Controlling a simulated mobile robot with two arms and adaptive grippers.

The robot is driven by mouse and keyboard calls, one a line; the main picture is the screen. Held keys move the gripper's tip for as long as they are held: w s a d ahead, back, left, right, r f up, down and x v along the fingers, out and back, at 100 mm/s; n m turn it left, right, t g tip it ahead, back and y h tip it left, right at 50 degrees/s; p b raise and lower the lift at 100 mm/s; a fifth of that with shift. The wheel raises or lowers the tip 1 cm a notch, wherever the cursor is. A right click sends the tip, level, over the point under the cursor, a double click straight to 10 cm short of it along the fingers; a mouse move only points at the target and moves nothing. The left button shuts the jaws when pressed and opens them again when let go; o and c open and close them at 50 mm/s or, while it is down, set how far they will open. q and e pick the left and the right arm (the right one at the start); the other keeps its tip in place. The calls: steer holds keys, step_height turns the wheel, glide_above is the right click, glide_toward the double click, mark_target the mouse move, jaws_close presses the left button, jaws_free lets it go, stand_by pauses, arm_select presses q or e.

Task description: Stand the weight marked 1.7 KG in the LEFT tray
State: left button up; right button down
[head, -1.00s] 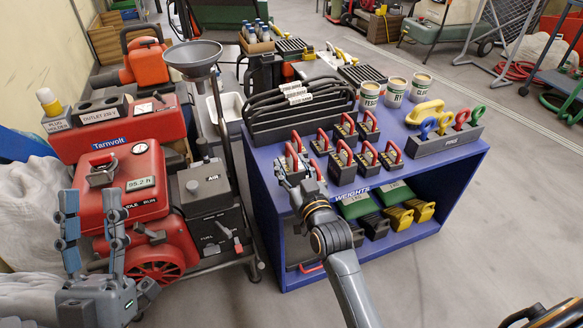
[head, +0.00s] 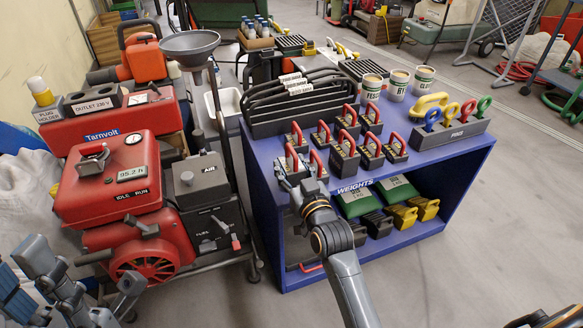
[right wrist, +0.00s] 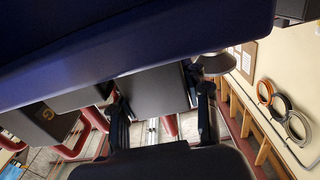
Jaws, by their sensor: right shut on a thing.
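Several dark block weights with red handles (head: 344,155) stand on the blue shelf unit's top; their markings are too small to read. My right gripper (head: 290,178) is at the top's left front edge, shut on a dark weight, largely hidden by the gripper and wrist. In the right wrist view a dark block (right wrist: 155,92) sits between the two fingers. I cannot read its marking or tell clearly whether it touches the top. My left gripper (head: 28,278) is at the lower left, empty, with its fingers apart. I cannot identify the LEFT tray.
The blue unit (head: 262,215) has a lower shelf with green packs (head: 354,204) and yellow weights (head: 425,208). A black rack (head: 300,100), cans (head: 397,84) and a holder with coloured rings (head: 450,132) stand on top. A red generator (head: 110,180) is at left.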

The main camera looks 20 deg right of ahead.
steer(key=shift+r, duration=0.35)
steer(key=c, duration=0.9)
jaws_free()
steer(key=shift+f, duration=0.4)
steer(key=shift+c, duration=0.2)
steer(key=shift+s, duration=0.1)
steer(key=shift+r, duration=0.1)
